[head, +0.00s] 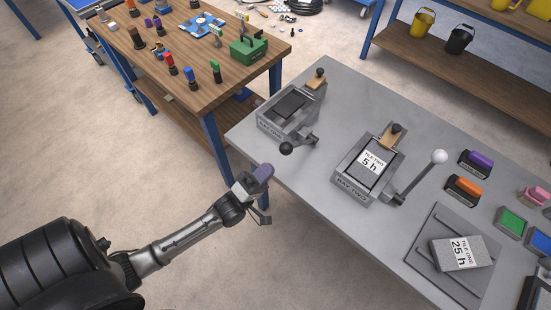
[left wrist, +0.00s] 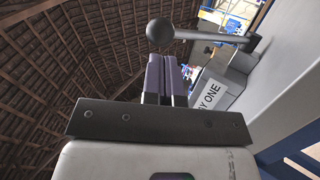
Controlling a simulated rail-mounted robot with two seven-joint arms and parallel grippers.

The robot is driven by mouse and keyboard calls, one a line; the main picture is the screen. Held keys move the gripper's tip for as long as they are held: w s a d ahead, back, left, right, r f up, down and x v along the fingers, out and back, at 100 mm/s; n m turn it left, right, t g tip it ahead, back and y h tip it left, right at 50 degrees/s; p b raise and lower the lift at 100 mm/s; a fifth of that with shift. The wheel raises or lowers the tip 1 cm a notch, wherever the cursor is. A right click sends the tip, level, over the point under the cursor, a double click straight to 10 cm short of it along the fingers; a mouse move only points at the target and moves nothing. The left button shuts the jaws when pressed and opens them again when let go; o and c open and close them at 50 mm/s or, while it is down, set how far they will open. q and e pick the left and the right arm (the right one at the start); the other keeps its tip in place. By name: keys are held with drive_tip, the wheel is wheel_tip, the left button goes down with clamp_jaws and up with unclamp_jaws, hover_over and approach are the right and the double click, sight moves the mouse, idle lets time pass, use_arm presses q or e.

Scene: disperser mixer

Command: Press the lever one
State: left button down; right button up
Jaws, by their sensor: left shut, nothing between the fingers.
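Bay one (head: 262,127) is a grey press at the near-left part of the metal table, with a dark plate inside. Its lever one (head: 300,143) points toward the table's near edge and ends in a dark round knob (head: 287,148). In the left wrist view the knob (left wrist: 160,30) and lever rod (left wrist: 205,36) show just beyond my fingertips. My left gripper (head: 262,172) is shut and empty, with purplish finger pads, off the table's near edge and below the knob in the head view. In the left wrist view its fingers (left wrist: 166,76) are together; a gap to the knob shows. My right gripper is out of view.
Bay two (head: 350,190) holds a tile marked 5 h; its white-knobbed lever (head: 439,157) sticks up at right. A tile marked 25 h (head: 463,252) lies on a grey plate. Coloured stamps (head: 463,189) stand farther right. A wooden workbench (head: 185,75) stands behind.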

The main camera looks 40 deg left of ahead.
use_arm(q)
drive_tip(key=shift+x, duration=2.1)
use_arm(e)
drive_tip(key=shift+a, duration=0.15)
use_arm(q)
drive_tip(key=shift+r, duration=0.1)
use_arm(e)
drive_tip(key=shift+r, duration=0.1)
